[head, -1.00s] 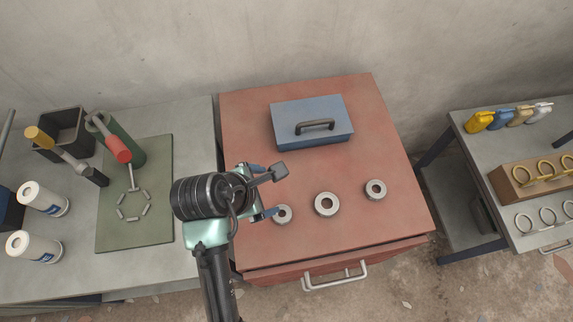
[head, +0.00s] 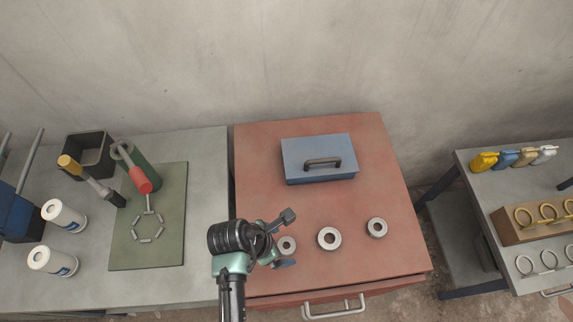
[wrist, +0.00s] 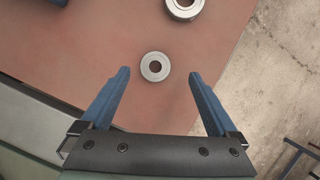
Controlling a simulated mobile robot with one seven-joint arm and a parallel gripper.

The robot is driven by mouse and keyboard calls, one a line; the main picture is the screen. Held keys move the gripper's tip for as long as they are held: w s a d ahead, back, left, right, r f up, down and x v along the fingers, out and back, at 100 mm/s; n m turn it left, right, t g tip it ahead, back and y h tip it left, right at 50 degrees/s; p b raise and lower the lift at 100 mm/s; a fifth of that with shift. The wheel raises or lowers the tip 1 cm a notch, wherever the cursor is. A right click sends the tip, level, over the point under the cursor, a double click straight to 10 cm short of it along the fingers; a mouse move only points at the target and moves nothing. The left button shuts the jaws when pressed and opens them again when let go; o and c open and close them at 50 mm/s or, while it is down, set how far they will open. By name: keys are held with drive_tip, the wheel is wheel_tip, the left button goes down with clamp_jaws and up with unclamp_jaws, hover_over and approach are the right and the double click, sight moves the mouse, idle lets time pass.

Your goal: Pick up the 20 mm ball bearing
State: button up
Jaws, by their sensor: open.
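Three silver ring-shaped ball bearings lie in a row on the red cabinet top (head: 255,165). The left bearing (head: 287,245) and right bearing (head: 377,227) look smaller than the middle bearing (head: 329,238). I cannot read any size on them. My gripper (wrist: 160,76) is open and empty, pointing down over the left bearing. In the wrist view that left bearing (wrist: 155,67) shows between the two blue fingertips, slightly ahead of them and apart from both. The middle bearing (wrist: 184,8) is cut by the top edge there. The height of my fingertips above the cabinet top is hard to tell.
A blue box with a dark handle (head: 319,160) stands behind the bearings. The left bench holds a green mat (head: 125,255), a green cylinder (head: 142,172), hand tools and white canisters. A right table (head: 490,190) carries small bottles and a ring rack. The cabinet's front right is clear.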

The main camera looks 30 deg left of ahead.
sight(288, 245)
drive_tip(key=shift+a+x, duration=0.2)
drive_tip(key=shift+x, duration=0.95)
drive_tip(key=shift+a+x, duration=0.15)
drive_tip(key=shift+x, duration=1)
drive_tip(key=shift+f, duration=0.1)
drive_tip(key=c, duration=1.5)
drive_tip(key=shift+w, duration=0.1)
